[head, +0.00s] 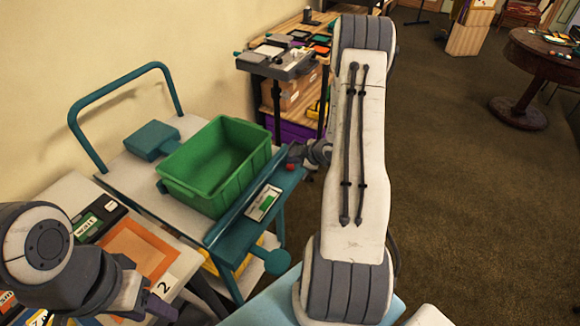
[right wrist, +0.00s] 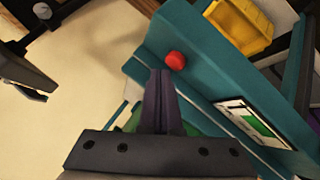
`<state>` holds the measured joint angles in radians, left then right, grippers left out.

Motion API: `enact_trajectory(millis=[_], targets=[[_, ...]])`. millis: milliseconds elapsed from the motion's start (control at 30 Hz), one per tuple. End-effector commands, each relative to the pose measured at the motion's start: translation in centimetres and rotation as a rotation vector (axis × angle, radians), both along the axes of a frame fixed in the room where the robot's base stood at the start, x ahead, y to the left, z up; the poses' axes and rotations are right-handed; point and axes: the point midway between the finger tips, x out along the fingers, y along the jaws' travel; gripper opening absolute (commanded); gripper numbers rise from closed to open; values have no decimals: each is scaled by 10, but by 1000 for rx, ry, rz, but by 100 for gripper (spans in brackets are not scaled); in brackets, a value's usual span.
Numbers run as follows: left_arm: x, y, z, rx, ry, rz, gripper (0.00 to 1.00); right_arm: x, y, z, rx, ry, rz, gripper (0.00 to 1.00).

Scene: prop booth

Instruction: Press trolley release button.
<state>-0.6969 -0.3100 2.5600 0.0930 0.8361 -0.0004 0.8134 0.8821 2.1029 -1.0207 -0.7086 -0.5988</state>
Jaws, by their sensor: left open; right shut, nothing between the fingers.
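The teal trolley (head: 222,235) stands left of centre in the head view. Its red button (head: 289,166) is at the far end of its near side rail. In the right wrist view the red button (right wrist: 175,61) sits on the teal rail, just beyond and right of my fingertips. My right gripper (right wrist: 160,74) is shut and empty, its tips very close to the button; I cannot tell whether they touch. In the head view my right arm partly hides that gripper. My left gripper (head: 160,306) is open at the lower left, away from the button.
A green crate (head: 184,190) and a teal box (head: 152,140) stand on the trolley. A label with a green patch (head: 264,203) is on its rail. A bench (head: 277,65) with tools stands behind. A table with an orange square (head: 138,247) is at lower left. Open floor lies right.

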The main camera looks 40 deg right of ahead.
Motion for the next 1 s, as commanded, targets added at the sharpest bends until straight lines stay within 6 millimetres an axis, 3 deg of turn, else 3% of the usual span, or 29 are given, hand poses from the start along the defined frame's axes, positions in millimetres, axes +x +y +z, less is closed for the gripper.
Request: enact_trajectory(millis=[1000], targets=[[0, 0, -9, 0, 0, 0, 50, 0, 0, -11, 0, 0, 0, 0]])
